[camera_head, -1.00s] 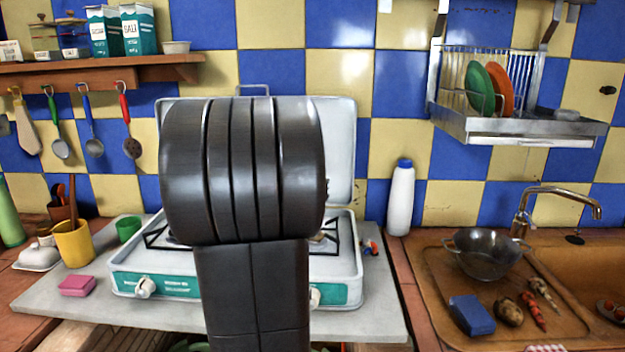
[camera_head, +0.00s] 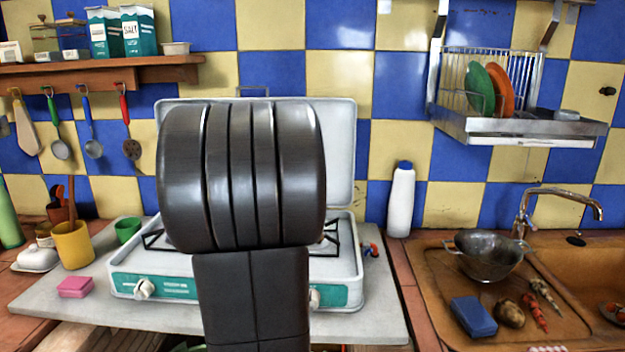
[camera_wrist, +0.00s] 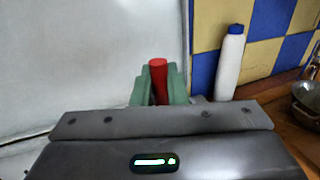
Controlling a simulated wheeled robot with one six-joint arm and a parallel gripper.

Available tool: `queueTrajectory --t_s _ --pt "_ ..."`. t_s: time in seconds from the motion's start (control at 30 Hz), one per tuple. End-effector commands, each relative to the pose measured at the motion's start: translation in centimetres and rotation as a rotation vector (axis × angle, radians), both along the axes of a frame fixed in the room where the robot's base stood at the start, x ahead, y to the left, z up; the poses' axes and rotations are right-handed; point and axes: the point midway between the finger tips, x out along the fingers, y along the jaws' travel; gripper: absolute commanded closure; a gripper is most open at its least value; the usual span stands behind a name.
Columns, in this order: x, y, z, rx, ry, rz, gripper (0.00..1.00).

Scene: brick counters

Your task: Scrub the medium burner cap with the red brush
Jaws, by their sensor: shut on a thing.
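My gripper (camera_wrist: 155,85) shows in the wrist view with its green fingers shut on the red brush (camera_wrist: 158,68). Only the red end of the brush shows between the fingers; its bristles are hidden. In the head view my own dark arm covers the gripper, the brush and the middle of the stove. The white camping stove (camera_head: 350,285) has its lid (camera_head: 342,150) open behind. Parts of its black pan supports show on both sides of my arm. The medium burner cap cannot be made out in either view.
A white bottle with a blue cap (camera_head: 401,200) stands right of the stove. A pink sponge (camera_head: 75,287), a green cup (camera_head: 128,230) and a yellow pot (camera_head: 72,243) stand on the left. A colander (camera_head: 488,257) and a blue sponge (camera_head: 474,317) are on the right. A dish rack (camera_head: 520,128) hangs above.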

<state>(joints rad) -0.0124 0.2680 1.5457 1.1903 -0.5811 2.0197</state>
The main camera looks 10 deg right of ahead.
Motion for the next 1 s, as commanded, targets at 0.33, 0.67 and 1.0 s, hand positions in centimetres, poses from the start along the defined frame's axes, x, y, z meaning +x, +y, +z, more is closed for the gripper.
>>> queueTrajectory --t_s 0.33,0.67,1.0 --pt "-0.3 -1.2 -0.3 0.0 0.001 -0.001 1.0" --pt "-0.1 -0.5 -0.3 0.002 0.003 0.001 1.0" --pt "0.1 0.4 -0.3 0.001 0.004 0.0 1.0"
